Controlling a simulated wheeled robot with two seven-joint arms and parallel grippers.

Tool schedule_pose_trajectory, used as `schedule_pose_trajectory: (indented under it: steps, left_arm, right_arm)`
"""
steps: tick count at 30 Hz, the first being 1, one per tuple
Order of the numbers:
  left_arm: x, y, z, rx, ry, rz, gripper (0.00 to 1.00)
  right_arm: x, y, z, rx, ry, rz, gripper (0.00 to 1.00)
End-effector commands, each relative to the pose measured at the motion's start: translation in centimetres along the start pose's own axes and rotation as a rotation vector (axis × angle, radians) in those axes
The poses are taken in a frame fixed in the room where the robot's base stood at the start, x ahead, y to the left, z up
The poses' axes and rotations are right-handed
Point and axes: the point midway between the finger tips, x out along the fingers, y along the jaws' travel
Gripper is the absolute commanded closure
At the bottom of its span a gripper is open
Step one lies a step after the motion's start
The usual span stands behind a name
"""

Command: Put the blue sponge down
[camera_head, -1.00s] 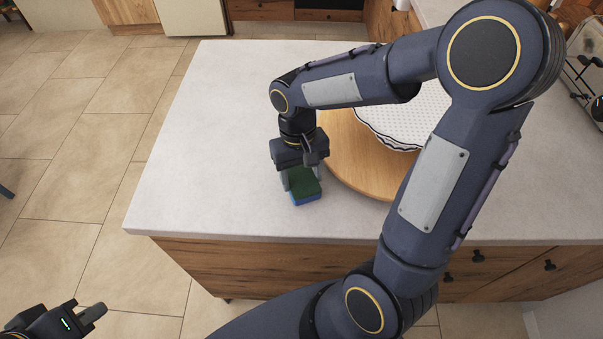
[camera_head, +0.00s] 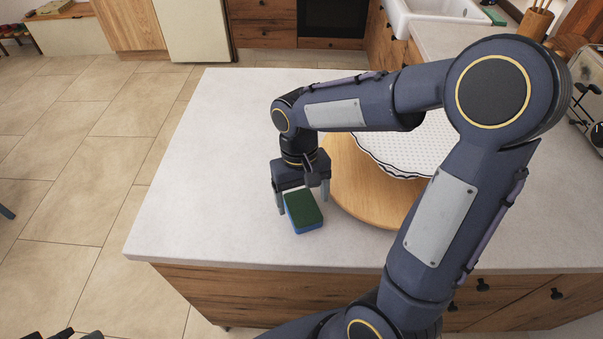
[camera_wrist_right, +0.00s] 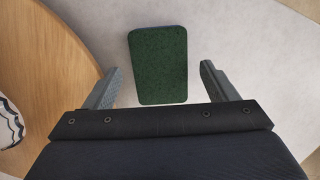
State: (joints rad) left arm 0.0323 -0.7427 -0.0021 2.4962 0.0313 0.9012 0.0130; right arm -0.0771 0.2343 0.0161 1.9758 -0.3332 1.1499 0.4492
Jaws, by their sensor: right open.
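The blue sponge (camera_head: 304,211) has a dark green top and lies flat on the pale countertop, left of the round wooden board. In the right wrist view its green face (camera_wrist_right: 158,65) lies between and just beyond the fingertips, with a gap on both sides. My right gripper (camera_head: 303,201) is open above the counter, its fingers apart around the sponge's near-arm end without visible contact. It also shows in the right wrist view (camera_wrist_right: 160,85). Only dark tips of my left gripper (camera_head: 65,335) show at the bottom left edge, too little to tell its state.
The round wooden board (camera_head: 345,185) with a white patterned dish (camera_head: 425,145) stands right of the sponge. The countertop (camera_head: 220,150) is clear to the left. Its front edge is close below the sponge. A sink (camera_head: 440,12) lies at the far back.

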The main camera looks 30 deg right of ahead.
Motion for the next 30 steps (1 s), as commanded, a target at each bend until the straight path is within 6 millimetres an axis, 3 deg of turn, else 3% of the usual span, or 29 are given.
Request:
schedule_pose_trajectory:
  steps: [9, 15, 19, 24, 30]
  left_arm:
    - [-0.2, 0.1, -0.1, 0.0, 0.0, 0.0, 1.0]
    - [-0.3, 0.1, -0.1, 0.0, 0.0, 0.0, 1.0]
    - [-0.3, 0.1, -0.1, 0.0, 0.0, 0.0, 1.0]
    - [-0.3, 0.1, -0.1, 0.0, 0.0, 0.0, 1.0]
    - [-0.3, 0.1, -0.1, 0.0, 0.0, 0.0, 1.0]
  right_arm:
    - [-7.0, 0.0, -0.1, -0.001, 0.005, -0.002, 0.21]
    - [-9.5, 0.0, 0.0, -0.001, 0.003, -0.001, 0.21]
    - [-10.2, 0.3, 0.7, -0.003, 0.02, -0.02, 0.21]
    - [-9.9, 1.5, 4.6, -0.024, 0.144, -0.143, 0.21]
    - [-7.8, 1.8, 10.1, -0.043, 0.382, -0.309, 0.21]
